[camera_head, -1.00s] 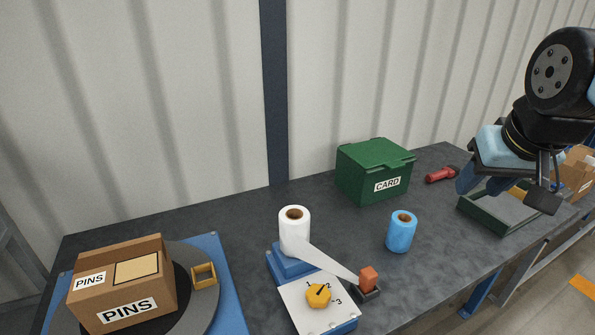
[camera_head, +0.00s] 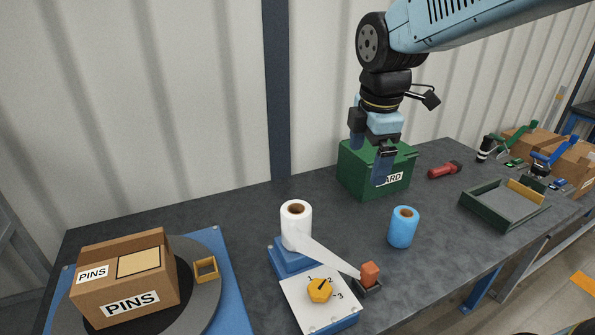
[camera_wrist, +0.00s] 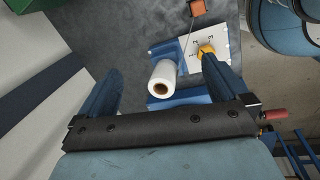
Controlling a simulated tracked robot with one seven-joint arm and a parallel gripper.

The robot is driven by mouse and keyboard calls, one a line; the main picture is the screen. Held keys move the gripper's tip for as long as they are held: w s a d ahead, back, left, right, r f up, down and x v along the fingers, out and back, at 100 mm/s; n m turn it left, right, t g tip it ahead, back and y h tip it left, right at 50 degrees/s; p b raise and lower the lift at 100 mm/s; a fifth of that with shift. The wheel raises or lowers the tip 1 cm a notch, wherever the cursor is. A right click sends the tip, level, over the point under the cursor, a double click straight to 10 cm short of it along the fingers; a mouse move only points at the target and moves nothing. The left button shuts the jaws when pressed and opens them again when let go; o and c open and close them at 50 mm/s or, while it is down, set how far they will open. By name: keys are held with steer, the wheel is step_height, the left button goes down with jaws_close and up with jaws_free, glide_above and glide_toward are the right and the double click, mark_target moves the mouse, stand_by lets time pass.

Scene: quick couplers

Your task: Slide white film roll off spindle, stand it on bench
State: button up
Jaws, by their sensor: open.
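The white film roll (camera_head: 295,227) stands upright on a blue base (camera_head: 291,259), with a strip of film running from it to an orange block (camera_head: 370,274) on the right. The roll also shows in the wrist view (camera_wrist: 161,80), between the two fingers and beyond them. A spindle inside its core cannot be made out. My gripper (camera_head: 370,165) is open and empty. It hangs in the air in front of the green CARD box, up and to the right of the roll. In the wrist view my gripper (camera_wrist: 160,90) has its fingers wide apart.
A blue roll (camera_head: 403,227) stands on the bench (camera_head: 240,225) right of the white roll. A white panel with a yellow knob (camera_head: 320,290) is in front. The green CARD box (camera_head: 365,178) is behind. A PINS carton (camera_head: 125,275) sits at left. Bench left of the roll is clear.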

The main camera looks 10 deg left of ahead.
mark_target(296, 221)
steer(key=a+f+n+g, duration=0.1)
steer(key=a+f+n, duration=0.2)
steer(key=a+n, duration=0.4)
steer(key=a+f+n+g, duration=0.1)
steer(key=a+f+n, duration=0.2)
steer(key=a+n, duration=0.4)
steer(key=f, duration=1.3)
steer(key=shift+w+d+f, duration=0.15)
steer(key=shift+w+f, duration=0.05)
steer(key=shift+w, duration=0.15)
steer(key=c, duration=1.2)
steer(key=o, duration=0.7)
steer(key=shift+c, duration=0.2)
steer(key=c, duration=0.6)
steer(key=shift+o, duration=0.2)
steer(key=shift+r, duration=3.8)
steer(key=shift+r, duration=0.1)
